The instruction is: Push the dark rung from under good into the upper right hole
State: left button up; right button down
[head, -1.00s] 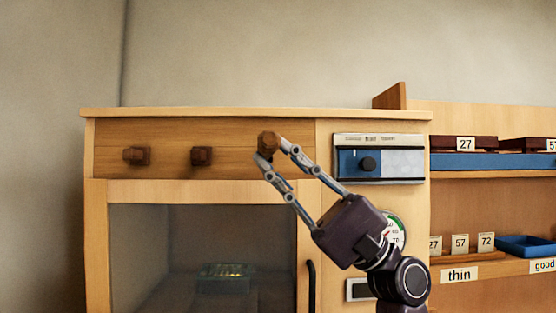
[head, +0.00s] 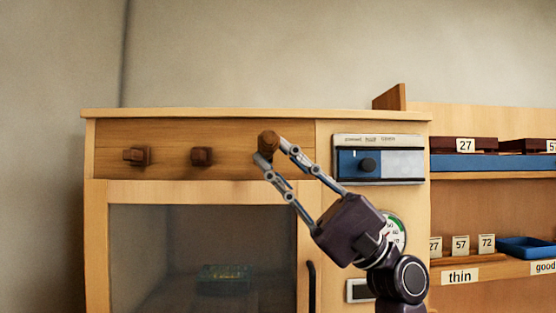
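A dark brown rung (head: 268,144) is between the fingertips of my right gripper (head: 274,152), in front of the upper wooden panel (head: 232,166) of the cabinet. The fingers touch it on both sides and it points toward the panel. Whether its far end is inside a hole cannot be told, because the rung and fingers cover that spot. Two similar dark pegs, one at the left (head: 137,156) and one in the middle (head: 201,156), stick out of the same panel. The "good" label (head: 543,267) is on the right shelf edge, under a blue tray (head: 526,247). My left gripper is not in view.
A dial panel (head: 378,160) sits right of the wooden panel. Below are a glass door (head: 200,255) with a dark handle (head: 312,285) and a round gauge, partly hidden by my arm. Shelves at right hold number cards, a "thin" label (head: 460,276) and blue trays.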

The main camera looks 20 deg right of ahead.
jog(key=shift+w, duration=0.25)
jog(key=shift+w+d, duration=0.15)
jog(key=shift+w, duration=0.15)
jog(key=shift+w+d+b, duration=0.2)
jog(key=shift+w+d, duration=0.05)
jog(key=shift+w, duration=0.65)
jog(key=shift+w+d+b, duration=0.2)
jog(key=shift+w+d, duration=0.05)
jog(key=shift+w, duration=0.6)
jog(key=c, duration=1.7)
grip_release()
jog(key=v, duration=1.2)
